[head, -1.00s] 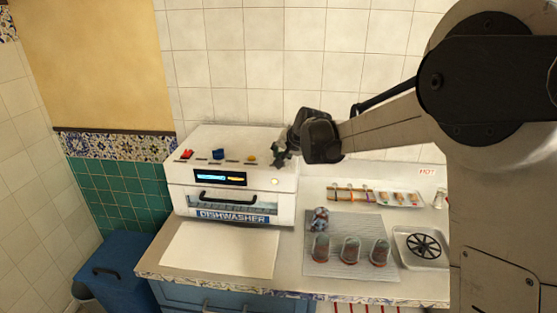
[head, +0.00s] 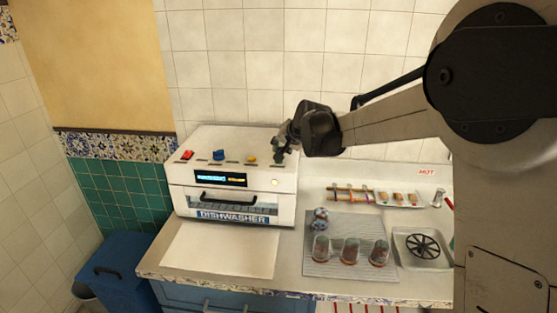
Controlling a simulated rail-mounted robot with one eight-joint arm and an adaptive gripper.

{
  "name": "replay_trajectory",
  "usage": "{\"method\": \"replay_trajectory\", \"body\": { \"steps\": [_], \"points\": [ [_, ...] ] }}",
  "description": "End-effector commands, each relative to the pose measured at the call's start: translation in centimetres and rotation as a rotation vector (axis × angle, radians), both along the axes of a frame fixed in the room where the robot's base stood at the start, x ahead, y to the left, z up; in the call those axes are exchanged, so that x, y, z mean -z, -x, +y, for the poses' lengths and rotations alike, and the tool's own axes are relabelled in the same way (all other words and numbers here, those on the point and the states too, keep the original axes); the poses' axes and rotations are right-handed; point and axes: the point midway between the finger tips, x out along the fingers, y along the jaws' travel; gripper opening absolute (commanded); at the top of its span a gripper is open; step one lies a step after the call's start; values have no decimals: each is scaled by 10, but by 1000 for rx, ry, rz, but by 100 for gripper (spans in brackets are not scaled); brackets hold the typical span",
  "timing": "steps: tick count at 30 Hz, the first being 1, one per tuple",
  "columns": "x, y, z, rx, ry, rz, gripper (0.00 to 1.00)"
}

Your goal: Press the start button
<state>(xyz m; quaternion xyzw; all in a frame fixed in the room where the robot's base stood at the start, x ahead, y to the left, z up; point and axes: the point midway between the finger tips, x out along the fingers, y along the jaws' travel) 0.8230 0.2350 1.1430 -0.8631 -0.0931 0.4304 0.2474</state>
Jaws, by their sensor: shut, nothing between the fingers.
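The white dishwasher (head: 235,205) stands on the counter at the left. On its top are a red button (head: 187,155), a blue control (head: 218,154) and a yellow button (head: 251,158), with small dark labels too small to read. A small round button or lamp (head: 275,182) sits on the front at the right and looks pale yellow. I cannot tell which control is the start button. My gripper (head: 281,146) is shut and empty, over the back right part of the dishwasher's top, to the right of the yellow button. It hides that corner, and its exact height is unclear.
A lit display (head: 220,178) and a door handle (head: 215,200) are on the dishwasher's front. The white board (head: 220,252) in front is bare.

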Motion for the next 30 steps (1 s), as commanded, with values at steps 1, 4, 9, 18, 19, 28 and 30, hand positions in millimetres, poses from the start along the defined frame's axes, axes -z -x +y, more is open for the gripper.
{"method": "replay_trajectory", "body": {
  "steps": [1, 4, 9, 18, 19, 28, 30],
  "points": [
    [-6, 0, 0, 0, 0, 0, 0],
    [-15, 0, 0, 0, 0, 0, 0],
    [-30, 0, 0, 0, 0, 0, 0],
    [-44, 0, 0, 0, 0, 0, 0],
    [-44, 0, 0, 0, 0, 0, 0],
    [-44, 0, 0, 0, 0, 0, 0],
    [-44, 0, 0, 0, 0, 0, 0]
  ]
}}
